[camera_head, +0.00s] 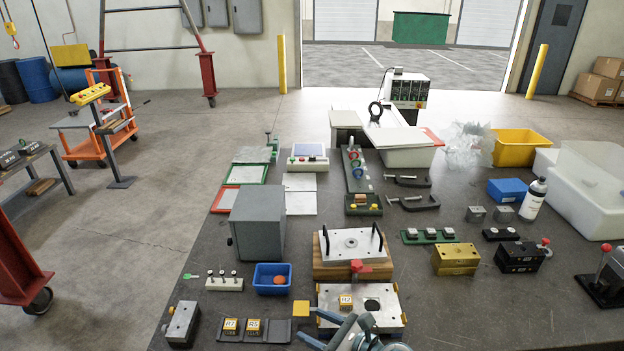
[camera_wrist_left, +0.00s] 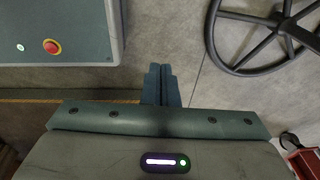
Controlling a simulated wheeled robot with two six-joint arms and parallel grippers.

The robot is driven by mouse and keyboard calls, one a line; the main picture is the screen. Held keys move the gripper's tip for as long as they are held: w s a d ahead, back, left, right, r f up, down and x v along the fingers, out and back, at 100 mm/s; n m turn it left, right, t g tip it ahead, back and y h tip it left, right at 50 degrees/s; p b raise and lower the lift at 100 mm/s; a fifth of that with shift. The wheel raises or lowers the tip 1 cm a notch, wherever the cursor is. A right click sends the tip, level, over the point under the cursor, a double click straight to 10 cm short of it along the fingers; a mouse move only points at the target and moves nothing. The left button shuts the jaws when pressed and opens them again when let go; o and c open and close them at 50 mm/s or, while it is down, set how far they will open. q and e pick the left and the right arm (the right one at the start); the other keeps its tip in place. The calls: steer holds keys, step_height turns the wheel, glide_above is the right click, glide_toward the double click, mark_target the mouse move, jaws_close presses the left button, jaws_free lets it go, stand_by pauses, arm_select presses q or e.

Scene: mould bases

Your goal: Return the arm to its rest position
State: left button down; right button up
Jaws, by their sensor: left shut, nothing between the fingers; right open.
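My right gripper (camera_head: 318,326) is at the bottom centre of the head view, low over the front edge of the steel mould base (camera_head: 330,294). Its blue-grey fingers are apart, with no object visible between them. A plain yellow square piece (camera_head: 301,308) shows just left of the upper fingertip; I cannot tell whether they touch. A yellow block marked R2 (camera_head: 346,301) sits on the mould base. My left gripper (camera_wrist_left: 161,72) shows only in the left wrist view, its fingers shut together and empty above the floor.
A dark tray (camera_head: 279,326) holds yellow blocks R7 and R5. A mould plate with black handles (camera_head: 351,243) stands on wood behind the base. A blue bin (camera_head: 273,278) is to the left. In the left wrist view are a panel with a red button (camera_wrist_left: 75,30) and a black handwheel (camera_wrist_left: 262,45).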

steer(key=s+d+f+n+g+h, duration=0.3)
steer(key=s+d+f+n+h, duration=0.35)
steer(key=s+d+n, duration=0.55)
steer(key=s+d+r+n+g+h, duration=0.25)
steer(key=s+d+n+h, duration=0.45)
steer(key=s+d+n, duration=0.7)
step_height(320, 180, down, 37)
steer(key=d+g+b, duration=0.1)
steer(key=d+b, duration=0.2)
steer(key=b, duration=0.5)
arm_select(q)
step_height(320, 180, down, 15)
steer(key=s+b, duration=0.1)
steer(key=b, duration=0.5)
steer(key=shift+r, duration=0.2)
arm_select(e)
steer(key=s+f, duration=0.9)
steer(key=f, duration=0.5)
steer(key=s+f+g, duration=0.1)
steer(key=s+f, duration=0.8)
steer(key=f, duration=0.5)
steer(key=shift+s+d+m, duration=0.35)
steer(key=shift+d+m, duration=0.05)
steer(key=shift+d, duration=0.05)
